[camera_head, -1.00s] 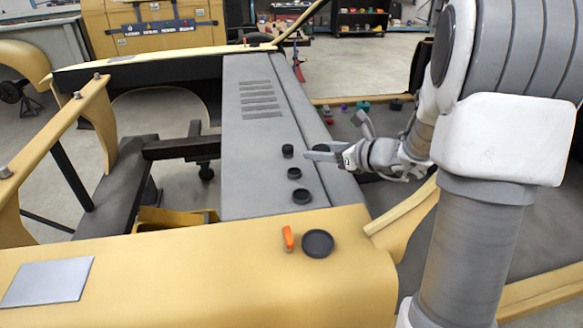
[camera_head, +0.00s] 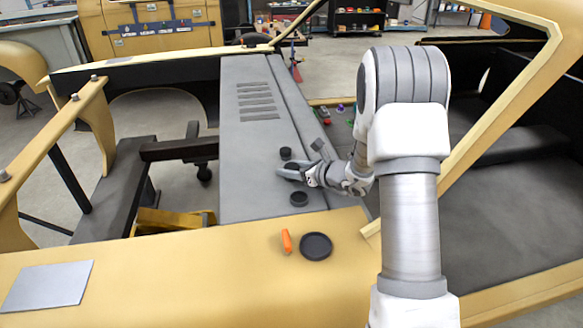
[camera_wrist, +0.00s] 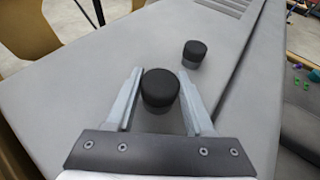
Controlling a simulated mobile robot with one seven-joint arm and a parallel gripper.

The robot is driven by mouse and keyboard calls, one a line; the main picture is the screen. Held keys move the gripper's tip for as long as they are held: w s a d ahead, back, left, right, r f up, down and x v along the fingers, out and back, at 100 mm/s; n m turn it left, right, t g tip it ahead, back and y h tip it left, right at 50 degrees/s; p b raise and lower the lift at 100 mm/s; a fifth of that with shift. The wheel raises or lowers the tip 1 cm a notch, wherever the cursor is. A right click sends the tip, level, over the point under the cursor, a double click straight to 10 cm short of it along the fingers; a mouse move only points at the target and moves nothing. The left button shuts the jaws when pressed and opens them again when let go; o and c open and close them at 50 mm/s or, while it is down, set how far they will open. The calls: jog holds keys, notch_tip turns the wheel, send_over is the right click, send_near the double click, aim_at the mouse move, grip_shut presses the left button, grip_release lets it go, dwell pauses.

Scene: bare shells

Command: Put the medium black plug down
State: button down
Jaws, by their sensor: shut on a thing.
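A round black plug (camera_wrist: 160,86) is between the two fingers of my gripper (camera_wrist: 160,100) in the wrist view. My gripper is shut on it, and it looks upright, low over the grey panel. I cannot tell whether its base touches the panel. In the head view my gripper (camera_head: 284,173) is over the panel's middle right part, and its fingers largely hide the plug. A smaller-looking black plug (camera_wrist: 194,52) stands just beyond the held one; it also shows in the head view (camera_head: 285,153).
The grey panel (camera_head: 245,150) has open surface left of the plugs and slots farther back. Another black plug (camera_head: 299,198) stands nearer the front. A wide black disc (camera_head: 316,246) and an orange piece (camera_head: 287,241) lie on the yellow front body.

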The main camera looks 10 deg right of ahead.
jog(key=shift+f+b, duration=0.4)
jog(key=shift+b, duration=0.15)
jog(key=shift+c, duration=1.4)
grip_release()
jog(key=shift+r, duration=0.1)
